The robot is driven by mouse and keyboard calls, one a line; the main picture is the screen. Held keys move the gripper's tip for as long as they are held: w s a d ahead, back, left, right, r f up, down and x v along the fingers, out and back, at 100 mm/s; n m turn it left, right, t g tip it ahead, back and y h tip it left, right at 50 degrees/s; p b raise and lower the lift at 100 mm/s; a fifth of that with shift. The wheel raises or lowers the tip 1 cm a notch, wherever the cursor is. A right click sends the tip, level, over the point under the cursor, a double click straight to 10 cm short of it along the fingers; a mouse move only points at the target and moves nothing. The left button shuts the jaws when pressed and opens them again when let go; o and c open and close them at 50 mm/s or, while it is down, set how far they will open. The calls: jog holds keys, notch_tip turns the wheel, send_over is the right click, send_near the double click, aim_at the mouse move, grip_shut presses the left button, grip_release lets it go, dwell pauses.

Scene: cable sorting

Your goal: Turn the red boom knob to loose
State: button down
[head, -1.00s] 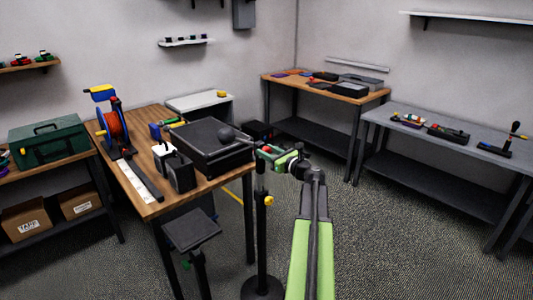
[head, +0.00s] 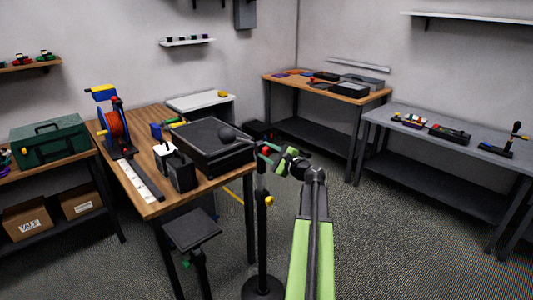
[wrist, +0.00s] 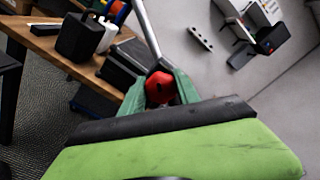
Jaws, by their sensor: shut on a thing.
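The red boom knob (wrist: 160,87) sits between the green fingers of my gripper (wrist: 160,92) in the wrist view. A finger is on each side of it, and my gripper is shut on it. A grey rod, seemingly the boom (wrist: 147,28), runs up and left from behind the knob. In the head view the red knob (head: 265,150) shows small at the top of a dark stand (head: 261,235), with my gripper (head: 269,156) at it. The knob's loose or tight setting cannot be read.
A wooden bench (head: 147,208) to the left holds a black tray box (head: 213,165), a cable reel (head: 115,125) and other items. A yellow knob (head: 269,201) is lower on the stand. A small black platform (head: 190,229) stands left. Floor to the right is open.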

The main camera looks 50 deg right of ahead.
jog(key=n, duration=0.3)
jog(key=shift+w+n, duration=0.1)
jog(key=shift+n, duration=2.1)
jog(key=shift+f, duration=0.1)
jog(key=c, duration=0.9)
grip_release()
jog(key=shift+c, duration=0.2)
jog(key=shift+a, duration=0.1)
jog(key=shift+f, duration=0.1)
